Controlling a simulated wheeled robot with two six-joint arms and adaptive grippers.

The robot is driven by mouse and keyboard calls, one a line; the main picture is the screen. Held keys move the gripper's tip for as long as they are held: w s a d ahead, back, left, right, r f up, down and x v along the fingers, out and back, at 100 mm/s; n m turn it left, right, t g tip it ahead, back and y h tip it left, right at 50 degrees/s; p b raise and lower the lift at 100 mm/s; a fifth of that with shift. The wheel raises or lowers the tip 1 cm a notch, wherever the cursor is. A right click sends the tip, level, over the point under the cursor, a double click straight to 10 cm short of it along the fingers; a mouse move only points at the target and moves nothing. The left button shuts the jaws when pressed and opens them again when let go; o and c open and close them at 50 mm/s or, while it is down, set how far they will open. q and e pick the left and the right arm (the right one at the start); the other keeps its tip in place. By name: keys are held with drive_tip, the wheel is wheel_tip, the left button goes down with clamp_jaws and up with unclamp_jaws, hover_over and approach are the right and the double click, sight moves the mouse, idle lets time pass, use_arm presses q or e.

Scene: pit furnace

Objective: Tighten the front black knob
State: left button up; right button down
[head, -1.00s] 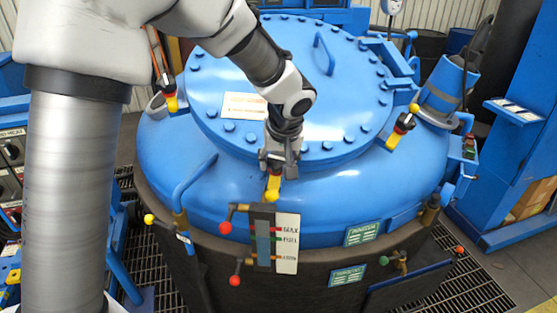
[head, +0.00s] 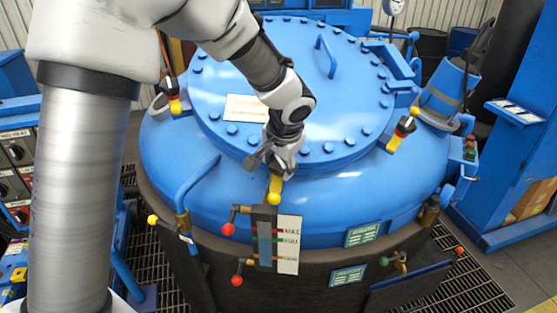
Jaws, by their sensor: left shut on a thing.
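The blue furnace lid (head: 290,90) has clamps with yellow handles around its rim. The front clamp's yellow handle (head: 275,190) hangs down at the lid's front edge. My left gripper (head: 274,168) is right above this handle, pointing down at the clamp, and is shut on the front black knob. The knob itself is hidden behind the fingers and wrist. My right gripper is not in view.
Other clamps with yellow handles stand at the left (head: 175,104) and right (head: 398,136) of the rim. A level gauge (head: 287,244) with red-balled valve handles is just below the front clamp. A lifting handle (head: 326,55) rises from the lid.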

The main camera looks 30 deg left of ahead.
use_arm(q)
drive_tip(key=m+p, duration=0.1)
drive_tip(key=m, duration=0.3)
drive_tip(key=shift+a+p, duration=0.1)
drive_tip(key=shift+p, duration=0.25)
drive_tip(key=shift+f+m+p, duration=0.1)
drive_tip(key=shift+m+p, duration=0.45)
drive_tip(key=shift+m, duration=1.05)
drive_tip(key=shift+f, duration=0.1)
drive_tip(key=o, duration=1.2)
drive_tip(key=shift+c, duration=0.2)
drive_tip(key=shift+w, duration=0.2)
drive_tip(key=shift+s+r, duration=0.15)
drive_tip(key=shift+r, duration=0.4)
drive_tip(key=v, duration=1.1)
